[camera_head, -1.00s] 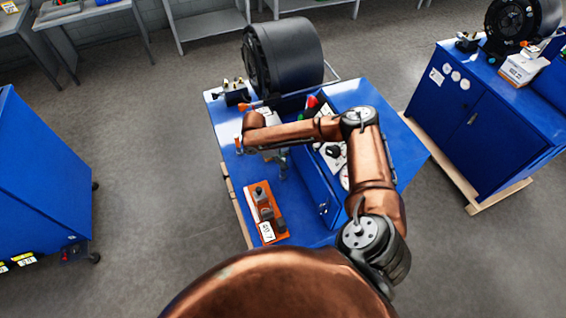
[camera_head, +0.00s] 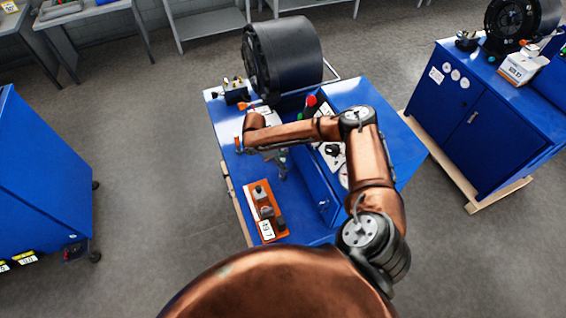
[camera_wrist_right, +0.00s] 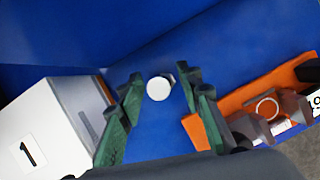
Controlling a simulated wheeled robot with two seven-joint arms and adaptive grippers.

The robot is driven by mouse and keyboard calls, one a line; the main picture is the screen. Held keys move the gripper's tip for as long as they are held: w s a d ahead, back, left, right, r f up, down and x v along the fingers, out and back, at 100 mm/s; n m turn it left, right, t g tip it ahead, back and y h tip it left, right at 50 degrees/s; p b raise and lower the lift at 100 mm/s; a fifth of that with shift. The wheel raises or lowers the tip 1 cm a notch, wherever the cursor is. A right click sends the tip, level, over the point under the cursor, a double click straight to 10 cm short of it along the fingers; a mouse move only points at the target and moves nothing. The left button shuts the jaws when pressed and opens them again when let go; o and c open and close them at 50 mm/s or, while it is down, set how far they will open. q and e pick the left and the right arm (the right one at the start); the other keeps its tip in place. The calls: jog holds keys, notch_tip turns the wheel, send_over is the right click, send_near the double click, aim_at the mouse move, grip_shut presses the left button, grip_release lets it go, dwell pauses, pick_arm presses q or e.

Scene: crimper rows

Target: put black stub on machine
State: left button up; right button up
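The machine is a blue cabinet (camera_head: 393,187) with a large black drum (camera_head: 290,55) at its back. An orange tray (camera_head: 252,208) on its blue top holds a few dark stubs (camera_head: 266,211); the tray also shows at the right of the right wrist view (camera_wrist_right: 202,132). My right gripper (camera_head: 282,168) hangs over the blue top, beyond the tray. In the right wrist view its green fingers (camera_wrist_right: 158,92) are apart. A small pale round-topped piece (camera_wrist_right: 159,88) shows in the gap between them, with no clear finger contact. I cannot tell what it is. My left gripper is out of view.
A white box marked 1 (camera_wrist_right: 35,140) stands left of the fingers in the right wrist view. A raised blue wall borders the work surface. Another blue cabinet (camera_head: 485,130) stands at right and a blue unit (camera_head: 40,180) at left. Grey floor (camera_head: 160,190) lies between.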

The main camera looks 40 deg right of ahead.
jog(key=b+v, duration=0.2)
jog(key=v, duration=1)
jog(key=shift+d+r, duration=0.1)
